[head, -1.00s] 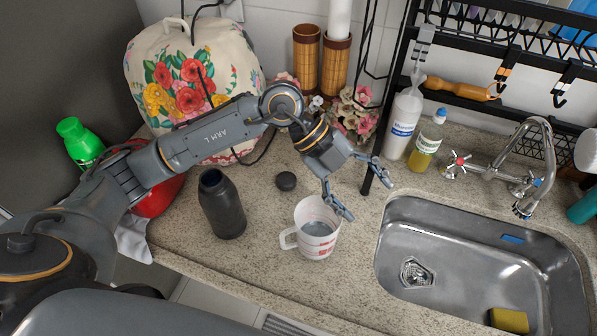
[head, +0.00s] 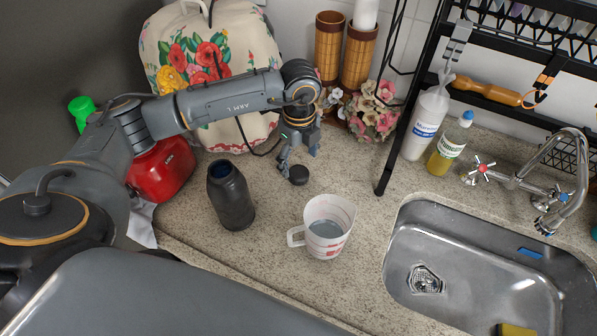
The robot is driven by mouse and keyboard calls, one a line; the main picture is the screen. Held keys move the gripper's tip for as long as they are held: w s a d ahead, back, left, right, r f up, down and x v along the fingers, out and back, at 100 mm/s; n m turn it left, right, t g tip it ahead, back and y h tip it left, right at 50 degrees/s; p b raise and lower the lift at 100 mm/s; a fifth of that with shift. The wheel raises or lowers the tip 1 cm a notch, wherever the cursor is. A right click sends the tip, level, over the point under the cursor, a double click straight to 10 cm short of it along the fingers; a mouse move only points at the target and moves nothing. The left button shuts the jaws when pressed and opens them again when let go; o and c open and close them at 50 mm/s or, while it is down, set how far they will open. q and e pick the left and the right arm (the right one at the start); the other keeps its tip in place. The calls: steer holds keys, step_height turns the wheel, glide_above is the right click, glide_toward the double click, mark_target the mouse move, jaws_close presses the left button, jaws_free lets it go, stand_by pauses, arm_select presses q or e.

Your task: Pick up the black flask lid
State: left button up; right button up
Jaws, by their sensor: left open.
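The black flask lid (head: 299,175) lies on the speckled stone counter, a small dark disc behind the measuring cup. The black flask (head: 231,195) stands open and upright to the left of it. My left gripper (head: 297,164) points down right at the lid, with its fingers open. One finger is to the left of the lid and the other is behind it to the right. I cannot tell whether a finger touches the lid. My right gripper is not in view.
A measuring cup (head: 328,227) stands in front of the lid. The steel sink (head: 480,265) is at right, with the black rack's post (head: 390,165) beside it. A red container (head: 162,170), a flowered cover (head: 215,50) and flowers (head: 373,110) stand behind.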

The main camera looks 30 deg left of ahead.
mark_target(298, 172)
arm_select(q)
steer(key=shift+f, duration=0.25)
step_height(298, 172, down, 4)
steer(key=shift+s+f+p, duration=0.15)
steer(key=shift+p, duration=1.1)
steer(key=shift+f, duration=0.3)
steer(key=c, duration=1)
